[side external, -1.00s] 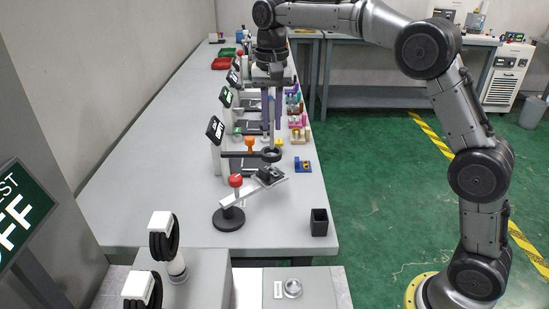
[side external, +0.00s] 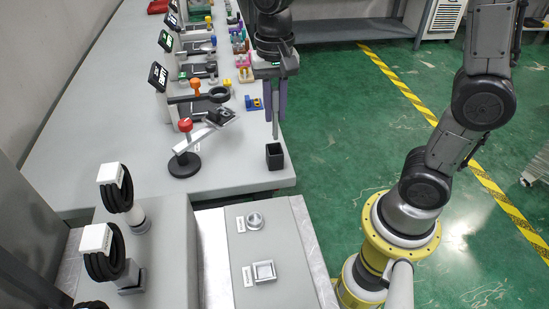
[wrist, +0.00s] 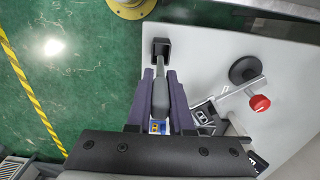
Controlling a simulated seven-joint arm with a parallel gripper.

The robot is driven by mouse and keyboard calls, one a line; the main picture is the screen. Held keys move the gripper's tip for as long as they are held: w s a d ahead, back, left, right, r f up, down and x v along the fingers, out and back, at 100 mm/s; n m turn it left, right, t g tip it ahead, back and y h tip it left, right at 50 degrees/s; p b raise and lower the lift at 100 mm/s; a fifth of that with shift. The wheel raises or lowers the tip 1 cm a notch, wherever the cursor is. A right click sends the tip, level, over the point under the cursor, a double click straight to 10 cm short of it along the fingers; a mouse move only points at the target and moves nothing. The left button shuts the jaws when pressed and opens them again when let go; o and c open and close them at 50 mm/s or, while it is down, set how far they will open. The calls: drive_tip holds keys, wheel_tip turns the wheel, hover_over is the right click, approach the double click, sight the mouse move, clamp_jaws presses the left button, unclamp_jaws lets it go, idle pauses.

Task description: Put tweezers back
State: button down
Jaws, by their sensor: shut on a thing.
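The grey tweezers (side external: 275,122) hang point down from my gripper (side external: 275,108). Its purple fingers are shut on them. The small black square cup (side external: 274,158) stands upright near the front right corner of the table, just below the tweezers' tip. In the wrist view, the tweezers (wrist: 160,98) run between the fingers (wrist: 160,78) toward the black cup (wrist: 160,44). The tip overlaps the cup's near side there. The side view shows the tip a little above the rim; I cannot tell whether it is centred over the opening.
A stand with a red knob (side external: 185,125) and a slanted grey arm is left of the cup. The table's right edge is close to the cup.

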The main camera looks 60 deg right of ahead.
sight(276, 89)
drive_tip(key=shift+f, duration=3.75)
drive_tip(key=shift+f, duration=0.1)
drive_tip(key=c, duration=0.8)
unclamp_jaws()
wheel_tip(276, 89, up, 11)
drive_tip(key=shift+r, duration=0.15)
drive_tip(key=shift+s+r, duration=0.15)
drive_tip(key=shift+r, duration=0.35)
drive_tip(key=s+d+f+n+t, duration=0.1)
drive_tip(key=s+d+n+t, duration=0.2)
drive_tip(key=s+n, duration=0.6)
drive_tip(key=s+t, duration=0.2)
drive_tip(key=s, duration=0.3)
drive_tip(key=shift+s+f+t, duration=0.25)
drive_tip(key=shift+f+t, duration=0.05)
drive_tip(key=shift+f, duration=0.05)
